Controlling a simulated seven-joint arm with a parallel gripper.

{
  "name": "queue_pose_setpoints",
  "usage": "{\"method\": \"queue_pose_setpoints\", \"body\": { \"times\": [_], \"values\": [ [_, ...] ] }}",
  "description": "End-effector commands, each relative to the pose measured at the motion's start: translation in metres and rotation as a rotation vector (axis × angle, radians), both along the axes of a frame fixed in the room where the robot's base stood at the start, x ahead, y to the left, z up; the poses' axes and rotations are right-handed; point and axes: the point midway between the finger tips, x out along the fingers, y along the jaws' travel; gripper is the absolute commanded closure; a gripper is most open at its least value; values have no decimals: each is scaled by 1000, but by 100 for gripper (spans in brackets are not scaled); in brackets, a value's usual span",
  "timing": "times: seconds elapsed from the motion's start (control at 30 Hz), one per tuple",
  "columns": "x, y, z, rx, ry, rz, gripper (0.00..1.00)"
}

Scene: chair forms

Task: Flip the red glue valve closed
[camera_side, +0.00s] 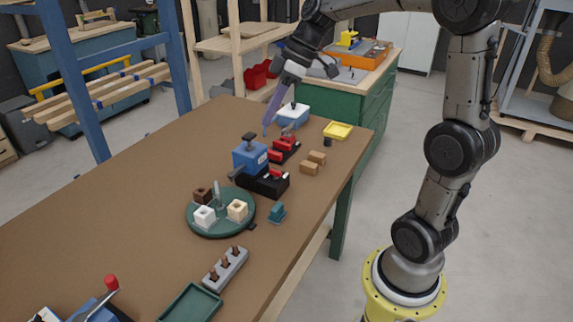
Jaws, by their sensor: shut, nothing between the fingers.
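My gripper (267,128) has long purple fingers that are shut and empty. They point down at the far part of the brown workbench, just above and behind a blue block with a black knob. Which red part is the glue valve I cannot tell for sure. One red fixture (285,144) sits on a dark base just right of the fingertips. A small red part (275,174) lies on a black box beside the blue block (250,157). A red-knobbed lever (110,283) stands up from a blue device at the near left. No contact is clear.
The brown workbench (120,190) holds a green round tray (220,229) with small blocks, a grey peg strip (226,269), a dark green tray (190,303), a yellow tray (338,130) and a blue-and-white box (292,114). The left middle of the bench is clear.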

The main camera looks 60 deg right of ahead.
Motion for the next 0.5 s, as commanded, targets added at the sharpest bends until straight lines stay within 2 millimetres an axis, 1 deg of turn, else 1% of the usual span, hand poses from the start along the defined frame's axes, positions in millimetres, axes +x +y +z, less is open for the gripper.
{"method": "queue_pose_setpoints", "body": {
  "times": [0.03, 0.1, 0.17, 0.2, 0.27, 0.3, 0.37, 0.4, 0.5],
  "values": [
    [11, -19, -10, 26, 10, -18, 100],
    [23, -44, -22, 58, 13, -37, 100],
    [31, -66, -34, 87, 18, -60, 100],
    [35, -81, -43, 108, 22, -80, 100],
    [39, -106, -58, 139, 28, -114, 100],
    [41, -122, -69, 161, 35, -142, 100],
    [40, -145, -85, 193, 45, -189, 100],
    [39, -159, -96, 214, 55, -222, 100],
    [29, -190, -123, 257, 81, -295, 100]
  ]
}}
